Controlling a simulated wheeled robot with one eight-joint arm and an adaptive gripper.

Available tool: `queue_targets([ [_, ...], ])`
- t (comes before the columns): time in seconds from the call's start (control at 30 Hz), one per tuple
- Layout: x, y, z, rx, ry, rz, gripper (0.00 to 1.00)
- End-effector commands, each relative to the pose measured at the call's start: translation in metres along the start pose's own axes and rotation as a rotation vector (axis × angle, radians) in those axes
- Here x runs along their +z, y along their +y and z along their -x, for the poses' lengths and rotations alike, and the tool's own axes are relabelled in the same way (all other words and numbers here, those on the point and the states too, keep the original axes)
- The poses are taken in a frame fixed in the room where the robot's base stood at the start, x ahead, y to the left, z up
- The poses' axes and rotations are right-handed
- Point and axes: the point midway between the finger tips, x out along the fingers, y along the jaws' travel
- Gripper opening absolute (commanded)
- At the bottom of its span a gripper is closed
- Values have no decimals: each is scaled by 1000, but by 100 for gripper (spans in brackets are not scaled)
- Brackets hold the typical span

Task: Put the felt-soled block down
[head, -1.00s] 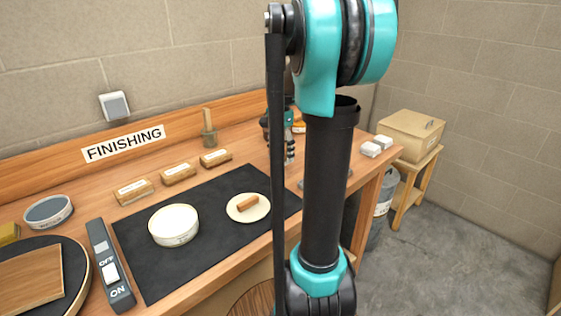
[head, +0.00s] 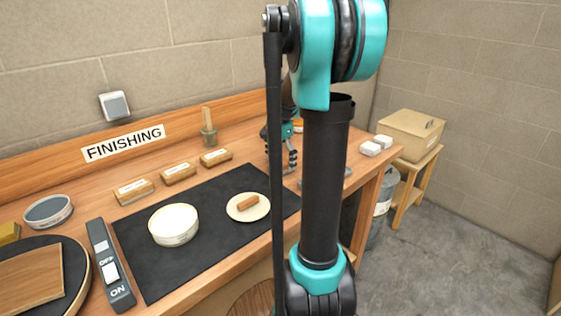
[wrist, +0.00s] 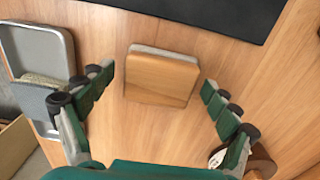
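The felt-soled block (wrist: 160,78) is a wooden block with a thin grey layer showing along its far edge. In the wrist view it rests on the bench between my fingers, with a gap on both sides. My gripper (wrist: 157,84) is open and does not touch it. In the head view my gripper (head: 290,158) is low over the back right of the bench, partly hidden by my arm. The block cannot be made out there.
A grey metal tray (wrist: 68,55) lies left of the block in the wrist view. A brown round object (wrist: 262,163) is partly behind the right finger. The black mat (head: 150,270) holds a round white tub (head: 174,226) and a cream disc (head: 262,211).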

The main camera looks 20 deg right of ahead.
Motion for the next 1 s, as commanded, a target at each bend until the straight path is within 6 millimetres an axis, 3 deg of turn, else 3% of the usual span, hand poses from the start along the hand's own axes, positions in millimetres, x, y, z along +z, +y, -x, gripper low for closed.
queue_targets([
  [0.23, 0, 0, 2, 0, 0, 0, 89],
  [0.37, 0, 0, 13, 0, 0, 0, 89],
  [0.8, 0, 0, 97, 0, 0, 0, 89],
  [1.0, 0, 0, 118, 0, 0, 0, 89],
])
